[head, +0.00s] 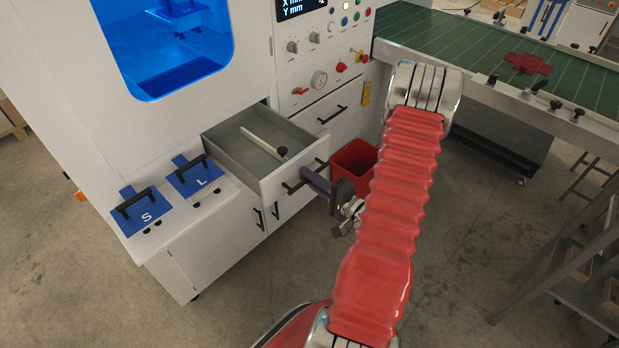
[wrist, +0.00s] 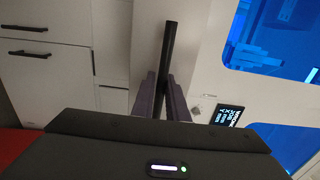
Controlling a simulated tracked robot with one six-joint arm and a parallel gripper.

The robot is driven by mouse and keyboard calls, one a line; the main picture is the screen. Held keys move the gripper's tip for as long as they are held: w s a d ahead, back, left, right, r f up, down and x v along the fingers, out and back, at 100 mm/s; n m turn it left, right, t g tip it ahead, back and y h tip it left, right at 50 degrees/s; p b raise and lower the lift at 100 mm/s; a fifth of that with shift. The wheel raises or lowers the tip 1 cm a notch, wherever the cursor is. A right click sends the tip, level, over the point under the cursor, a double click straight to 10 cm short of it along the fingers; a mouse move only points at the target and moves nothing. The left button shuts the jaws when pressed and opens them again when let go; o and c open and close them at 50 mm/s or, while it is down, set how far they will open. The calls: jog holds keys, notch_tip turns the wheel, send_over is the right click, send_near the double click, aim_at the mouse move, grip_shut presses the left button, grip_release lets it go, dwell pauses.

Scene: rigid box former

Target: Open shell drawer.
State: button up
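The shell drawer (head: 270,188) is pulled out of the white machine, and its grey inside shows in the head view. A pale bar with a dark knob (head: 264,141) lies in it. The drawer's black bar handle (head: 292,187) is on its front face, and it shows upright in the wrist view (wrist: 169,45). My gripper (head: 308,176) is at this handle. In the wrist view its two dark purple fingers (wrist: 164,98) stand close on either side of the bar, shut on it. My red-sleeved arm hides part of the floor and conveyor.
A red bin (head: 353,157) stands on the floor just right of the drawer. Blue plates marked S (head: 140,216) and L (head: 196,180) with black handles sit on a ledge at left. A green conveyor (head: 460,45) runs at right, with a grey step ladder (head: 575,250) near it.

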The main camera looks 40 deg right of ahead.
jog(key=o, duration=0.4)
jog(key=shift+s, duration=0.1)
jog(key=s, duration=1.3)
jog(key=shift+s+d, duration=0.2)
jog(key=shift+s, duration=0.1)
dwell(0.6)
